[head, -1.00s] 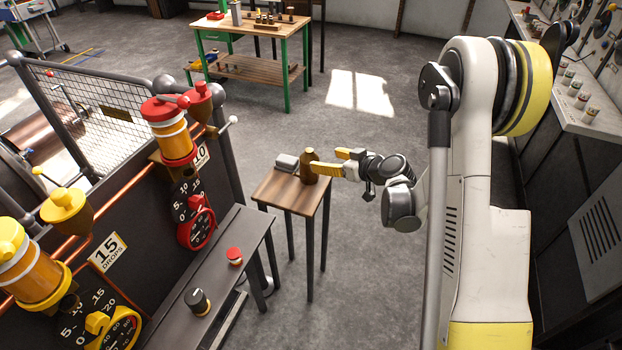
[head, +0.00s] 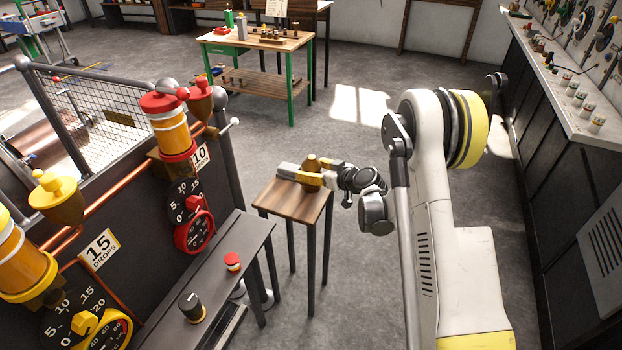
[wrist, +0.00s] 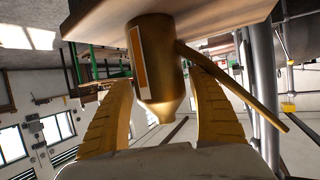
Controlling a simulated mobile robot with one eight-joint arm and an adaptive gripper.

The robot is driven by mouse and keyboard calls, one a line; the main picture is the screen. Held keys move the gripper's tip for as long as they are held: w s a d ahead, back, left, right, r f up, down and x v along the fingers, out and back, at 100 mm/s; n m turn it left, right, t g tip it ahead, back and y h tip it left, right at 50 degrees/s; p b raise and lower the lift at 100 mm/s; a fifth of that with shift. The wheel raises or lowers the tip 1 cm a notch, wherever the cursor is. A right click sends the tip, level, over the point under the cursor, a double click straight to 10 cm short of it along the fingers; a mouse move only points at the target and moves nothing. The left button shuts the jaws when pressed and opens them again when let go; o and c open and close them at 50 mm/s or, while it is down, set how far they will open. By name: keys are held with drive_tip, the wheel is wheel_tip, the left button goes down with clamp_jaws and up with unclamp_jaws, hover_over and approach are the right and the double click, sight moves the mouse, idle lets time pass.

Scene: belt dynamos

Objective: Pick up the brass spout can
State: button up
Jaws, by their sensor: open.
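The brass spout can (head: 313,164) stands upright on the small wooden stool table (head: 291,202), partly hidden by my gripper in the head view. The spout passes by the right finger.
A grey box-like item (head: 287,169) lies on the table's far-left part, close to the can. A dark bench (head: 222,268) with a red button (head: 233,261) and a black knob (head: 191,304) stands front left. Open floor lies beyond the small table.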

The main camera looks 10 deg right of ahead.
drive_tip(key=shift+w+a+f, duration=0.1)
drive_tip(key=shift+w+f, duration=0.05)
drive_tip(key=shift+w, duration=0.05)
drive_tip(key=shift+c, duration=0.3)
drive_tip(key=c, duration=1.1)
